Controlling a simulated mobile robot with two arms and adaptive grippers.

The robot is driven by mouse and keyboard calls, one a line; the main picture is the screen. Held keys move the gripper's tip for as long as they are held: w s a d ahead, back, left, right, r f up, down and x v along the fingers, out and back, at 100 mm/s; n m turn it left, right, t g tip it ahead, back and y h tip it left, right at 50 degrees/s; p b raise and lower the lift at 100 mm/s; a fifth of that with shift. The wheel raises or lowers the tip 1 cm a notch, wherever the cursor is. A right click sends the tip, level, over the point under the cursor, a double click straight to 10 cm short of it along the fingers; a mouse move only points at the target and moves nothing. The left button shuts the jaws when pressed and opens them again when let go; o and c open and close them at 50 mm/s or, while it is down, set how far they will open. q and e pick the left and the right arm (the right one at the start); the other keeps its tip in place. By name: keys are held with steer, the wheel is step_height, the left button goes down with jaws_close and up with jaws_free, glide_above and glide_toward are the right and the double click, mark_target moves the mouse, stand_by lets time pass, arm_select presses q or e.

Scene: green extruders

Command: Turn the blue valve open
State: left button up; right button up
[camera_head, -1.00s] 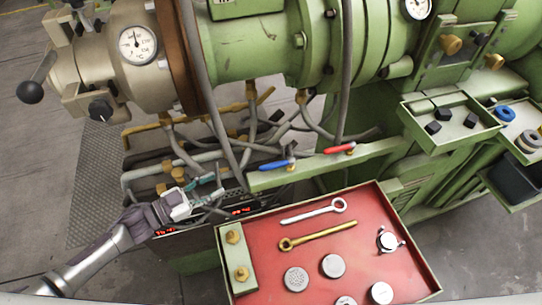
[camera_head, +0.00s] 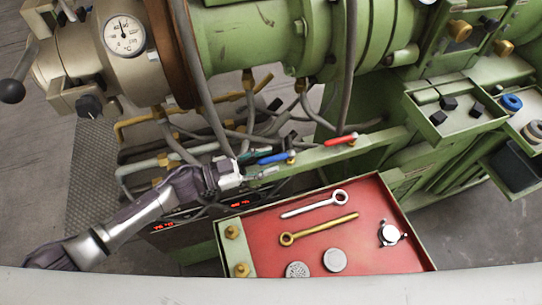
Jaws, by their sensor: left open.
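The blue valve handle (camera_head: 274,158) sits on the green rail, left of a red valve handle (camera_head: 340,140). It points left from its brass fitting. My left gripper (camera_head: 258,165) is open, with its fingertips close to the left end of the blue handle. I cannot tell whether the fingers touch the handle or lie around it. My right gripper is not in view.
A red-lined tray (camera_head: 380,245) with wrenches and round discs stands below the rail. Grey hoses (camera_head: 205,90) hang just behind my left gripper. The green machine (camera_head: 245,45) fills the back. A green bin (camera_head: 455,125) with black cubes is at right.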

arm_select(q)
steer(key=shift+x, duration=0.8)
jaws_close()
